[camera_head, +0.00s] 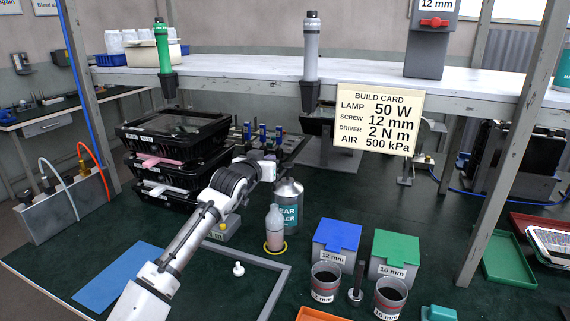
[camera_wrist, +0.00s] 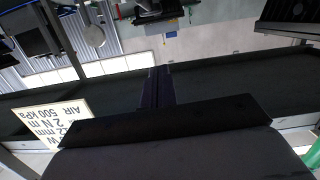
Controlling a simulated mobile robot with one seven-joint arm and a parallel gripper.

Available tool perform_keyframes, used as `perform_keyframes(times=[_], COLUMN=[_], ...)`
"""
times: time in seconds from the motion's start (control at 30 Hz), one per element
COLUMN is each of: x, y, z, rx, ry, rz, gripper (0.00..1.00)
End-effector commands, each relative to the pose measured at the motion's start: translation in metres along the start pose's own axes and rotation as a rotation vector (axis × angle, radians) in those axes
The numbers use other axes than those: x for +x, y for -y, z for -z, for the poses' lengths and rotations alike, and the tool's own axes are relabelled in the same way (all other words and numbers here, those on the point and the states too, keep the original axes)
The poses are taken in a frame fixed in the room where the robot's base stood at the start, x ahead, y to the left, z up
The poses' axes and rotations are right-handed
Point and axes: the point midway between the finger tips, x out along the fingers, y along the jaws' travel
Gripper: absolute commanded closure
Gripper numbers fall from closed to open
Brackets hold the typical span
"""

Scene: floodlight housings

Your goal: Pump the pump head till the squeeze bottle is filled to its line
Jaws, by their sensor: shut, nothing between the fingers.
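A grey metal can (camera_head: 289,196) with a teal label, partly readable as "CLEAR", stands mid-bench. Its pump head cannot be made out; my gripper is at the can's top left. My gripper (camera_head: 268,169) is shut and empty, close to the can's top and above the bottle. In the wrist view its dark fingers (camera_wrist: 157,88) are together. Neither bottle nor can shows there.
Stacked black housings (camera_head: 175,145) stand left of my arm. A small white cap (camera_head: 238,269) lies in front. Blue (camera_head: 337,236) and green (camera_head: 396,252) bins and two cups stand right. A shelf (camera_head: 370,73) with a build card (camera_head: 379,119) hangs above.

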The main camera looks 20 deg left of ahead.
Motion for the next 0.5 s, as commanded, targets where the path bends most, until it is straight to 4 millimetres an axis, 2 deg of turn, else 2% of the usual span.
perform_keyframes(times=[0.13,0.23,0.5], x=[0.004,0.014,0.062], y=[-0.001,-0.001,-0.002], z=[0.001,0.003,0.004], rx=[0.001,0.001,0.003], ry=[0.001,0.002,0.004], rz=[-0.001,-0.001,-0.001], gripper=[1.00,1.00,1.00])
